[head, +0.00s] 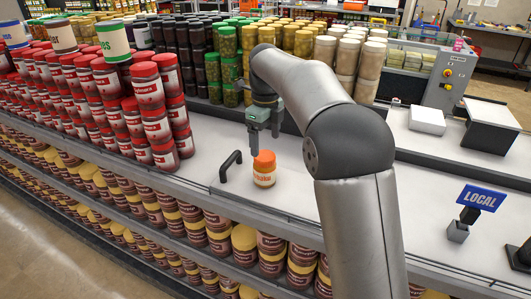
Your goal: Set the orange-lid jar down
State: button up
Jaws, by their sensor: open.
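The orange-lid jar (264,170) has a cream body and an orange-red lid. It stands upright on the white counter (222,201), near the counter's front edge. My gripper (264,141) is just above the jar's lid, pointing down. It is open, and its fingers look small and partly overlapping in this view. I cannot tell whether a fingertip touches the lid.
A black handle (230,165) stands left of the jar. Stacked red-lid jars (150,105) fill the left, with green-lid and yellow-lid jars behind. A LOCAL sign (480,198) and a white box (427,120) are at the right. Jars fill shelves below the counter.

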jog(key=shift+r, duration=0.6)
jog(key=shift+s+d, duration=0.15)
jog(key=shift+d, duration=0.05)
jog(key=s+d+f+n, duration=0.1)
jog(key=s+d+n, duration=0.5)
jog(key=s, duration=0.2)
jog(key=s+d+f+n, duration=0.1)
jog(key=s+d+n, duration=0.5)
jog(key=s+n, duration=0.15)
jog(key=s+d+f+n, duration=0.2)
jog(key=s+f+n, duration=0.2)
jog(key=s, duration=0.5)
jog(key=s+d+f+n, duration=0.2)
jog(key=s+f+n, duration=0.3)
jog(key=s, duration=0.5)
jog(key=shift+d+n+t, duration=0.3)
jog(key=shift+d+n, duration=0.05)
jog(key=shift+n, duration=0.5)
jog(key=shift+w+r, duration=0.1)
jog(key=shift+r, duration=0.05)
notch_tip(320, 180, down, 27)
jog(key=g+b, duration=0.1)
jog(key=b, duration=2.3)
